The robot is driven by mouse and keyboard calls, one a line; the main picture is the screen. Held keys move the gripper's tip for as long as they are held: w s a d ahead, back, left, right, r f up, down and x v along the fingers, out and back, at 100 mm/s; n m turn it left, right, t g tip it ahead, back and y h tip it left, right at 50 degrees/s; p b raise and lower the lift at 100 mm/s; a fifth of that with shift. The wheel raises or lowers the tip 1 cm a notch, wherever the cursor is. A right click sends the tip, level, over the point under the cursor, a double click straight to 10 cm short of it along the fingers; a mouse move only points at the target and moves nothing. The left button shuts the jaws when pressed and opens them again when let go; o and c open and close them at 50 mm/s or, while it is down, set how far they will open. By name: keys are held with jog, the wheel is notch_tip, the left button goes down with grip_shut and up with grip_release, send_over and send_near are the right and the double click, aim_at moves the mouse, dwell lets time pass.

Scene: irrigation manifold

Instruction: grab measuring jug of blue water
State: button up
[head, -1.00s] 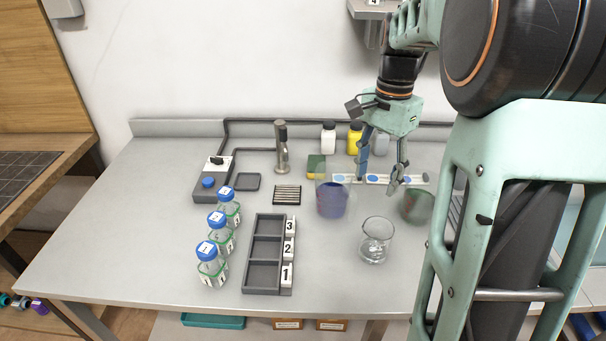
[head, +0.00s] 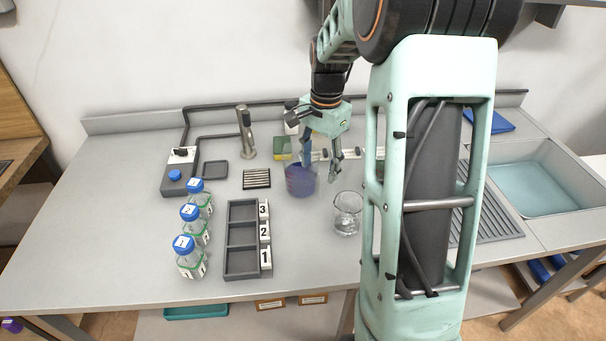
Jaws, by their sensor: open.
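The measuring jug of blue water (head: 301,181) stands upright on the grey worktop, near the middle. Its contents look dark blue-purple. My gripper (head: 320,173) points down at the jug's right and upper side. Its fingers are spread with the left finger overlapping the jug's upper part in the picture. Whether that finger is inside, behind or in front of the rim I cannot tell. The right finger hangs clear to the right of the jug. Nothing is held.
An empty clear beaker (head: 347,214) stands close, right and in front of the jug. A small rack (head: 256,179) and a sponge (head: 283,149) are nearby. A sink (head: 535,185) is right.

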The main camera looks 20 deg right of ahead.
jog(key=shift+f, duration=1.45)
jog(key=shift+c, duration=0.5)
jog(key=shift+w, duration=0.1)
grip_shut()
